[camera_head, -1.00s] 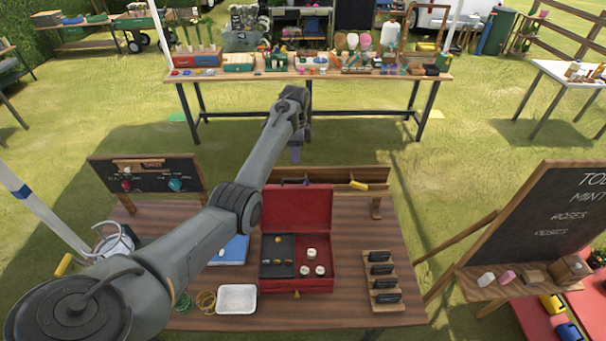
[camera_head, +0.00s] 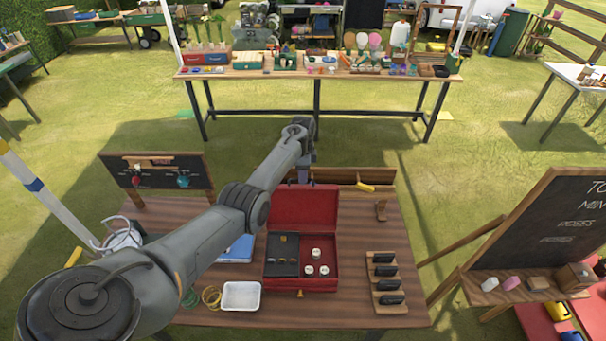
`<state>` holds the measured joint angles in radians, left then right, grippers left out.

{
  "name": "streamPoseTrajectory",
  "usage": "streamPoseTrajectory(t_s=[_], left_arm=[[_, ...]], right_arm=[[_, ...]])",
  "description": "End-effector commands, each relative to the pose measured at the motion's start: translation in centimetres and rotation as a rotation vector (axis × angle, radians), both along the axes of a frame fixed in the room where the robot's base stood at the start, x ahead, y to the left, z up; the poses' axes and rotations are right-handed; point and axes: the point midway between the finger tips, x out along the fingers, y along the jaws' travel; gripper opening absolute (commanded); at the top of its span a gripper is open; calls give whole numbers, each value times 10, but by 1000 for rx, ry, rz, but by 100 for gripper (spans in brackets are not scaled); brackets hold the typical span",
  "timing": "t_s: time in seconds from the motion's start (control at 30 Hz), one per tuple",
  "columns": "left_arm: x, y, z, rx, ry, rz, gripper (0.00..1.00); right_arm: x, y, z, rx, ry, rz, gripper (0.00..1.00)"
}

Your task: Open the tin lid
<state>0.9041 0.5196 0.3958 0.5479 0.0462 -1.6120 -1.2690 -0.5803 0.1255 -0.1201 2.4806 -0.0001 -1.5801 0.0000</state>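The red tin (camera_head: 325,284) sits on the wooden table, and its red lid (camera_head: 302,212) stands raised at the back, open. Inside, a dark tray (camera_head: 283,254) on the left holds small gold-brown pieces, and several white round pieces (camera_head: 316,253) lie in the red part on the right. My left arm reaches across from the left. My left gripper (camera_head: 304,172) is just behind and above the lid's top edge. Its fingertips are small and partly hidden, so I cannot tell whether they touch the lid or are open. My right gripper is not in view.
A wooden rack with black blocks (camera_head: 387,284) stands on the right. A small chalkboard (camera_head: 158,173) stands at the back left. Bare tabletop (camera_head: 353,240) lies right of the tin.

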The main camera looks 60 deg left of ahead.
Motion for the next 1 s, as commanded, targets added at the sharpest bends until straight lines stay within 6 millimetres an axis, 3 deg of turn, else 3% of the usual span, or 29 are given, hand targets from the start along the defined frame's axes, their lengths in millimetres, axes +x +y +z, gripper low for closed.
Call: streamPoseTrajectory(t_s=[0.33, 0.6, 1.0], left_arm=[[0, 0, -3, 0, 0, 0, 36], [0, 0, -3, 0, 0, 0, 0], [0, 0, -3, 0, 0, 0, 0]], right_arm=[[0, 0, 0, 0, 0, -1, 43], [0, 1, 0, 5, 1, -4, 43], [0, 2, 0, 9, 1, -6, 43]])
